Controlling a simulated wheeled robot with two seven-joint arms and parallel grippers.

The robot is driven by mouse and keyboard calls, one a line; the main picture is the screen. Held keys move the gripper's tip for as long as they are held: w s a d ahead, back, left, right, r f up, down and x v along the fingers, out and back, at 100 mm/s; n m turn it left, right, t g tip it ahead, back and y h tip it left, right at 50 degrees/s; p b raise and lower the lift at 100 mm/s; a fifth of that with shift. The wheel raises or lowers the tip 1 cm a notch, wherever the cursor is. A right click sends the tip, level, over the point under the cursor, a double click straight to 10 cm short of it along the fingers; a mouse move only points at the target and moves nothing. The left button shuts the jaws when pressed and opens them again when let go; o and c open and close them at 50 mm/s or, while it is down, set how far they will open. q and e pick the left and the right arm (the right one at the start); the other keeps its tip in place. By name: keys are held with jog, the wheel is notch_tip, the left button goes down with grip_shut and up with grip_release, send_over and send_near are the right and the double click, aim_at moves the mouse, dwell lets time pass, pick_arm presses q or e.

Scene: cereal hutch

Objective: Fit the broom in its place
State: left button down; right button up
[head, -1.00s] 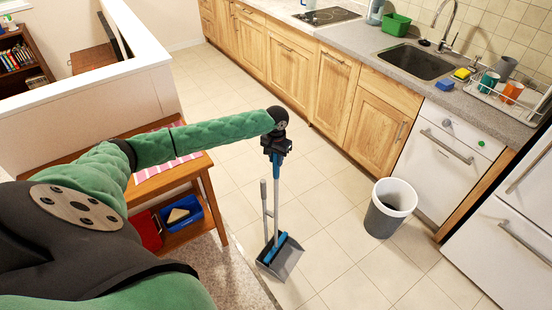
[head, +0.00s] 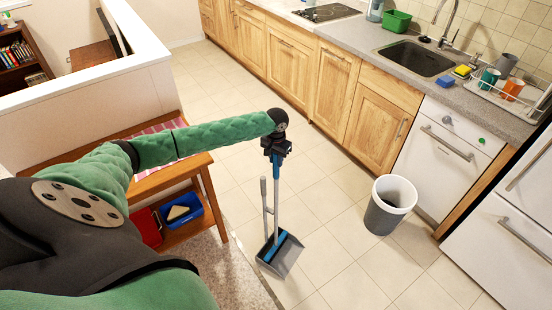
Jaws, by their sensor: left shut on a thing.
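The broom (head: 278,205) stands nearly upright, with a grey shaft, a blue upper grip and a blue head. My left gripper (head: 276,156) is shut on the top of its handle. The broom's head is at the dustpan (head: 282,258), a grey pan on the floor with its own upright grey handle (head: 264,197) just left of the broom shaft. Whether the broom is clipped to the dustpan handle cannot be made out. My right gripper is not in view.
A grey bin with a white rim (head: 390,205) stands on the floor to the right. A wooden bench (head: 217,205) with a blue box (head: 181,211) and a red item (head: 147,228) is at the left. Wooden cabinets (head: 336,90) line the back. The tiled floor between is clear.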

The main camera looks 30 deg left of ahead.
pick_arm(q)
jog(key=shift+f, duration=0.1)
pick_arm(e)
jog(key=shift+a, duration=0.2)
pick_arm(q)
jog(key=shift+f, duration=0.25)
dwell(0.4)
jog(key=shift+f, duration=0.35)
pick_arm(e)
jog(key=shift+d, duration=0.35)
pick_arm(q)
jog(key=c, duration=1.1)
grip_release()
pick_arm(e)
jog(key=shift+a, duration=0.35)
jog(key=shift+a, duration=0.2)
